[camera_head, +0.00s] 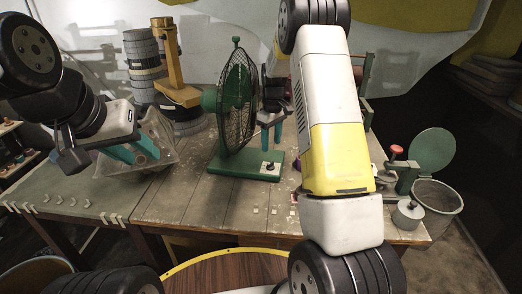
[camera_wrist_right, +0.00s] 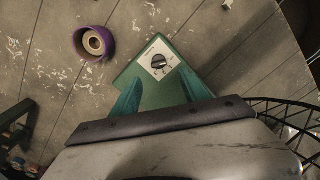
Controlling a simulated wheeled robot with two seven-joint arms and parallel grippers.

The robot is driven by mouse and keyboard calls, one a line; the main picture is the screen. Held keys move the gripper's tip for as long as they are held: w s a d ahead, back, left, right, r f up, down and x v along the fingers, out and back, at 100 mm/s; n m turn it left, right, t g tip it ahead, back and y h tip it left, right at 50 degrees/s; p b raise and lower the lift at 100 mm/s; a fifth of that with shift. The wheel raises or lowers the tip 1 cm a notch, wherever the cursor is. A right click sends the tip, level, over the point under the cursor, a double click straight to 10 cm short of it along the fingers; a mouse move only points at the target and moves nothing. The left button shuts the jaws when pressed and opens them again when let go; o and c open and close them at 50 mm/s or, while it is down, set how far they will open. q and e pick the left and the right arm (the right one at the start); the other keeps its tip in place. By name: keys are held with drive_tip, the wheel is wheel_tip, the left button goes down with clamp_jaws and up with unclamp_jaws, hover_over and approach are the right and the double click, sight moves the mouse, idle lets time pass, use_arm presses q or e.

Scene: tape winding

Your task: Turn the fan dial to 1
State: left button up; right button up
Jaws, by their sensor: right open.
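The green desk fan (camera_head: 237,100) stands on the table. Its base (camera_head: 232,166) carries a white plate with a small dark dial (camera_head: 270,166). In the right wrist view, the dial (camera_wrist_right: 158,62) lies just beyond my fingertips, between their lines; the plate's marks are too small to read. My right gripper (camera_head: 271,143) is open and empty above the dial, pointing down. Its two teal fingers also show in the right wrist view (camera_wrist_right: 157,84), apart from the dial. My left gripper (camera_head: 136,152) is over the bin at left, its teal fingers apart.
A purple ring (camera_wrist_right: 94,43) lies on the table beside the fan base. A clear bin (camera_head: 150,168) stands below my left gripper. A yellow stand (camera_head: 176,80) and stacked rolls (camera_head: 143,60) are behind. A metal device with a red knob (camera_head: 397,150) is at right. Small scraps litter the tabletop.

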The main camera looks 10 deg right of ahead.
sight(271, 162)
drive_tip(key=shift+w+f, duration=0.25)
drive_tip(key=shift+f, duration=0.7)
wheel_tip(271, 162, down, 7)
drive_tip(key=shift+f, duration=0.15)
clamp_jaws()
